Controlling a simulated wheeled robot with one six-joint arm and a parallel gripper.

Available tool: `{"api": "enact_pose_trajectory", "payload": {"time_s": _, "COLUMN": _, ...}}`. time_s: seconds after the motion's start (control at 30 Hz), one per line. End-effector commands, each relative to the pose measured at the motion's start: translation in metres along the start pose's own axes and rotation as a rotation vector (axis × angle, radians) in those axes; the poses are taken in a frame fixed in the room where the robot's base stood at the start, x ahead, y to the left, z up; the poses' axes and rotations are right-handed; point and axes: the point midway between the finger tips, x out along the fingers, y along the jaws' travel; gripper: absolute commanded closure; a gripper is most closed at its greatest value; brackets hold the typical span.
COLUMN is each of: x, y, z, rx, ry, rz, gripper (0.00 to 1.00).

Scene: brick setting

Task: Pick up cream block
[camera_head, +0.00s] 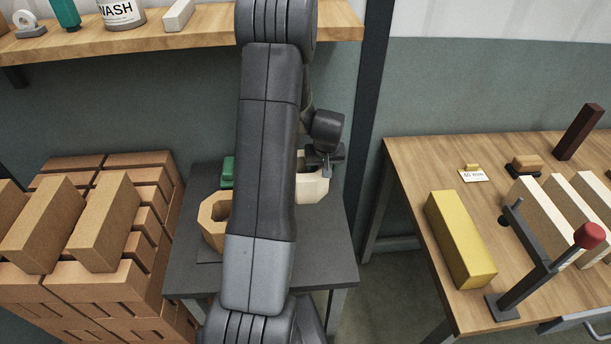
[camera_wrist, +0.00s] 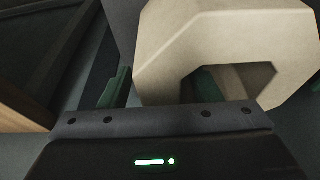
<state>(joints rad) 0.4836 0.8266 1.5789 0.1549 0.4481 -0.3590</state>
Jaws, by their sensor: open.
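The cream block (camera_head: 313,188) is on the dark grey table (camera_head: 330,255), partly hidden behind my arm in the head view. In the wrist view the cream block (camera_wrist: 225,35) is large and close, a faceted body with an angular opening facing the camera. My gripper (camera_head: 324,162) is at the block, by its upper part in the head view. Its dark body fills the bottom of the wrist view. The gripper is open; the arm and block hide much of the fingers, and I cannot tell whether they touch the block.
A tan faceted block (camera_head: 212,222) and a green block (camera_head: 228,171) are left of my arm on the table. Stacked bricks (camera_head: 110,225) stand left. The right workbench (camera_head: 410,160) holds a yellow block (camera_head: 460,238) and a red-knobbed lever (camera_head: 588,236). A wooden shelf (camera_head: 190,40) hangs above.

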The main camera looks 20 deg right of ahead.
Motion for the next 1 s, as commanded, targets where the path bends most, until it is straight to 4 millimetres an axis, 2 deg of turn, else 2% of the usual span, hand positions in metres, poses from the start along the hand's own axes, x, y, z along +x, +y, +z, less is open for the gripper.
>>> {"api": "enact_pose_trajectory", "payload": {"time_s": 0.17, "x": 0.0000, "y": -0.0001, "z": -0.0001, "rx": 0.000, "ry": 0.000, "rz": 0.000, "gripper": 0.43}}
{"api": "enact_pose_trajectory", "payload": {"time_s": 0.4, "x": -0.0001, "y": -0.0001, "z": 0.0001, "rx": 0.000, "ry": 0.000, "rz": 0.000, "gripper": 0.90}}
{"api": "enact_pose_trajectory", "payload": {"time_s": 0.47, "x": -0.0001, "y": -0.0001, "z": 0.0001, "rx": 0.000, "ry": 0.000, "rz": 0.000, "gripper": 1.00}}
{"api": "enact_pose_trajectory", "payload": {"time_s": 0.87, "x": -0.0020, "y": 0.0002, "z": -0.0017, "rx": 0.001, "ry": 0.004, "rz": 0.001, "gripper": 1.00}}
{"api": "enact_pose_trajectory", "payload": {"time_s": 1.0, "x": -0.0087, "y": 0.0003, "z": -0.0043, "rx": 0.000, "ry": 0.006, "rz": 0.001, "gripper": 1.00}}
